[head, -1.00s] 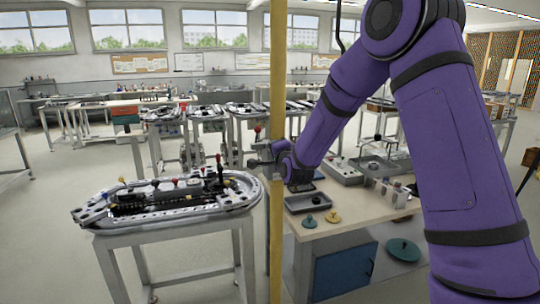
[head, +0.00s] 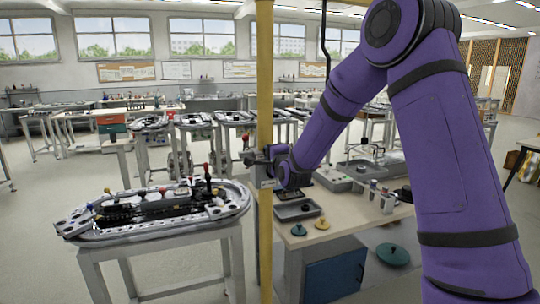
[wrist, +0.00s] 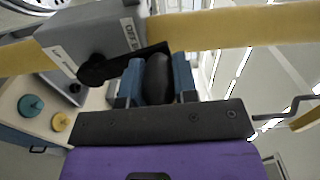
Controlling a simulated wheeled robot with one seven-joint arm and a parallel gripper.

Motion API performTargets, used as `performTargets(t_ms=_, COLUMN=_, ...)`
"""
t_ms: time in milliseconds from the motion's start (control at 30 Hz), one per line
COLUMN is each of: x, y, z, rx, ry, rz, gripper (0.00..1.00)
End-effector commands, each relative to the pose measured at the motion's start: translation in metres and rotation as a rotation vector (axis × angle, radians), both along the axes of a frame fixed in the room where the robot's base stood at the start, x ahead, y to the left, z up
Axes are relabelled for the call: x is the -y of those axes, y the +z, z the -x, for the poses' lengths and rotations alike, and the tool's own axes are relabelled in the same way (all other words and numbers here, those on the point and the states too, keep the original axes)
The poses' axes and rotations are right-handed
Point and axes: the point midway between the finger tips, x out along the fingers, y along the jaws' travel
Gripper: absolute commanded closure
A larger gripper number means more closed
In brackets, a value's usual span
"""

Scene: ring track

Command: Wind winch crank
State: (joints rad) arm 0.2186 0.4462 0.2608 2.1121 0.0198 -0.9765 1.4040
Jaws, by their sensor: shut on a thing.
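The winch is a grey box (wrist: 88,42) with a white label, fixed on a yellow post (wrist: 215,28) in the wrist view. A black crank arm (wrist: 120,62) runs from its hub to a dark rounded handle (wrist: 157,82). My gripper (wrist: 157,68) has blue fingers on both sides of the handle and is shut on it. In the head view my gripper (head: 270,160) is at the yellow post (head: 264,90), at about mid-height. The crank is too small to make out there.
A stand with an oval track (head: 150,212) is left of the post. A workbench (head: 335,228) with a grey tray (head: 298,210), a teal knobbed disc (head: 298,229) and a yellow one (head: 322,223) is to the right. Open floor (head: 40,170) lies at the left.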

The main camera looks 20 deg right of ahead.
Motion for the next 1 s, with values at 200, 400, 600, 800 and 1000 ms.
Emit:
performTargets(t_ms=200, x=0.004, y=0.001, z=-0.001, rx=0.003, ry=-0.008, rz=0.001, gripper=0.57)
performTargets(t_ms=400, x=0.002, y=0.001, z=0.0, rx=0.001, ry=-0.004, rz=0.001, gripper=0.48)
performTargets(t_ms=600, x=0.001, y=0.0, z=0.004, rx=0.0, ry=-0.003, rz=0.001, gripper=0.48)
performTargets(t_ms=800, x=0.002, y=0.0, z=0.032, rx=0.0, ry=-0.003, rz=0.001, gripper=0.48)
performTargets(t_ms=1000, x=0.002, y=0.0, z=0.07, rx=0.0, ry=-0.003, rz=0.001, gripper=0.48)
